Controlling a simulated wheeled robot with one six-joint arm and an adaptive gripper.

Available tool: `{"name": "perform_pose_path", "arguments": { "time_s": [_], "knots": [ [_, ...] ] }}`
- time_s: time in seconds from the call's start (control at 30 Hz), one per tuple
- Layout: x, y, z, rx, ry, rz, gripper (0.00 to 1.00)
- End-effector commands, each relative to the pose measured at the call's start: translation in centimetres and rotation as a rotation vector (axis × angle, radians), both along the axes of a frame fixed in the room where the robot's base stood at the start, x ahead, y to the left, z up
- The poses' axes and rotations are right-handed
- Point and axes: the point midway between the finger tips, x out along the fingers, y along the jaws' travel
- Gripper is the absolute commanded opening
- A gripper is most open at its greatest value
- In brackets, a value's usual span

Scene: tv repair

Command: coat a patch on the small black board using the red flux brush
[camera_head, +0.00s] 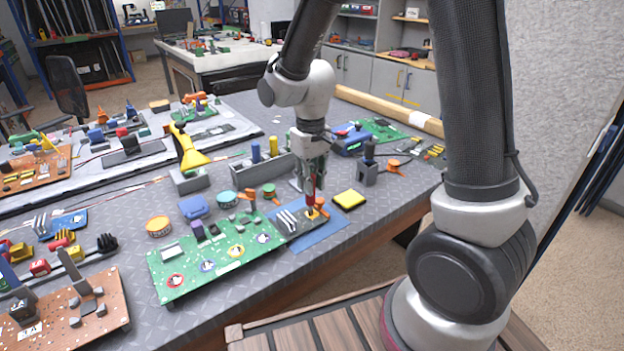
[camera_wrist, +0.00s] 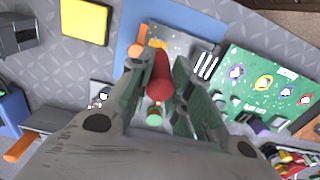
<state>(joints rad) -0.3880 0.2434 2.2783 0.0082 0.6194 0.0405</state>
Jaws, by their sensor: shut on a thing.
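My gripper (camera_head: 314,182) is shut on the red flux brush (camera_head: 311,190), which it holds upright, pointing down. The small black board (camera_head: 290,229) lies on a blue mat (camera_head: 325,236) directly below. In the wrist view the red brush (camera_wrist: 160,78) sits between the fingers, and the dark board (camera_wrist: 180,43) shows just beyond it with white-silver fins and an orange clip at its edge. The brush tip is hidden behind the handle there, so I cannot tell whether it touches the board.
A large green board (camera_head: 215,262) with ringed marks lies left of the mat. A yellow pad (camera_head: 349,199) lies to the right. Behind are a grey holder (camera_head: 262,168), a yellow tool (camera_head: 188,148) on a stand and a grey block (camera_head: 368,172). An orange-brown board (camera_head: 70,310) lies front left.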

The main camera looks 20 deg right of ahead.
Motion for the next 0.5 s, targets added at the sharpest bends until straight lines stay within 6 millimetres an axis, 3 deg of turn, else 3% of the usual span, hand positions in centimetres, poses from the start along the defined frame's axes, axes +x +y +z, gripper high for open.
{"name": "perform_pose_path", "arguments": {
  "time_s": [0.5],
  "knots": [
    [0.0, 0.0, 4.1, 0.001, -0.002, 0.0, 0.0]
  ]
}}
